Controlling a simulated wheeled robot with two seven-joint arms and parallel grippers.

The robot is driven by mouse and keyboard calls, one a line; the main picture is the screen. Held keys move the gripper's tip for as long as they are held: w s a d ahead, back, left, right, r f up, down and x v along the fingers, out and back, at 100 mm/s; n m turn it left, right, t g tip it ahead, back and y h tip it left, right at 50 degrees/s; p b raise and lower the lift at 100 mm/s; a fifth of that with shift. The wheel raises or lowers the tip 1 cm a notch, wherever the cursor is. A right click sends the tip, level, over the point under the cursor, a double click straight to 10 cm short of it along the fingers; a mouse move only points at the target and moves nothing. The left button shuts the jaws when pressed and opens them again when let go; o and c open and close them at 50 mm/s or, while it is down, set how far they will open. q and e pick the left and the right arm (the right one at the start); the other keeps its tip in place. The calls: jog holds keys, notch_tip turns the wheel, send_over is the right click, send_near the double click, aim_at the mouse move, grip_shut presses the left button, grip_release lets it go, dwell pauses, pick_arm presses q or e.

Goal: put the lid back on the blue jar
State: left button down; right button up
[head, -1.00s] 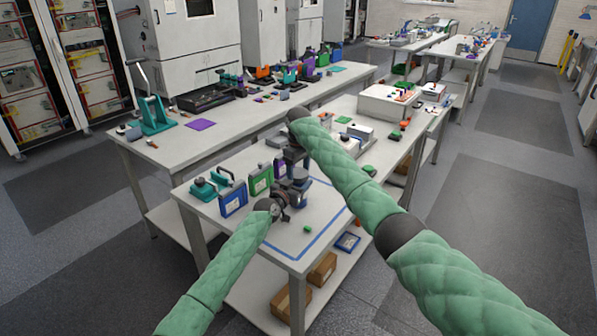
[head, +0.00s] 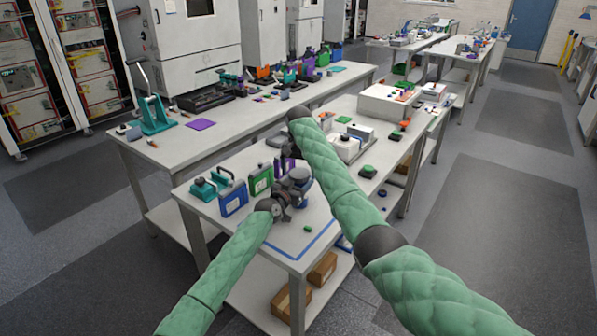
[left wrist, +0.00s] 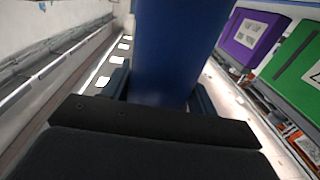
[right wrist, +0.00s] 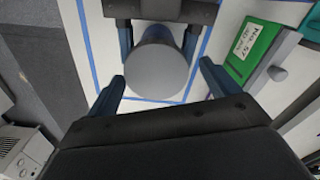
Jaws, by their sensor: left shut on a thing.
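The blue jar (head: 305,184) is upright at the near end of the table, with a grey round disc, seemingly its lid, on top (head: 299,173). In the right wrist view the grey disc (right wrist: 157,76) covers the jar's top, with the blue side (right wrist: 156,35) behind it. I cannot tell if it is fully seated. My left gripper (head: 287,192) is shut on the jar, whose blue wall fills the left wrist view (left wrist: 172,50). My right gripper (right wrist: 160,74) is open, its fingers on either side of the disc and apart from it.
A small green piece (head: 307,228) lies in front, inside a blue tape outline (head: 290,256).

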pick_arm(q)
jog(key=shift+a, duration=0.1)
pick_arm(e)
jog(key=shift+o, duration=0.5)
jog(key=shift+r, duration=0.2)
notch_tip(320, 180, up, 12)
jog(key=shift+f, duration=0.25)
pick_arm(q)
jog(key=shift+c, duration=1.8)
grip_release()
jog(key=shift+a, duration=0.1)
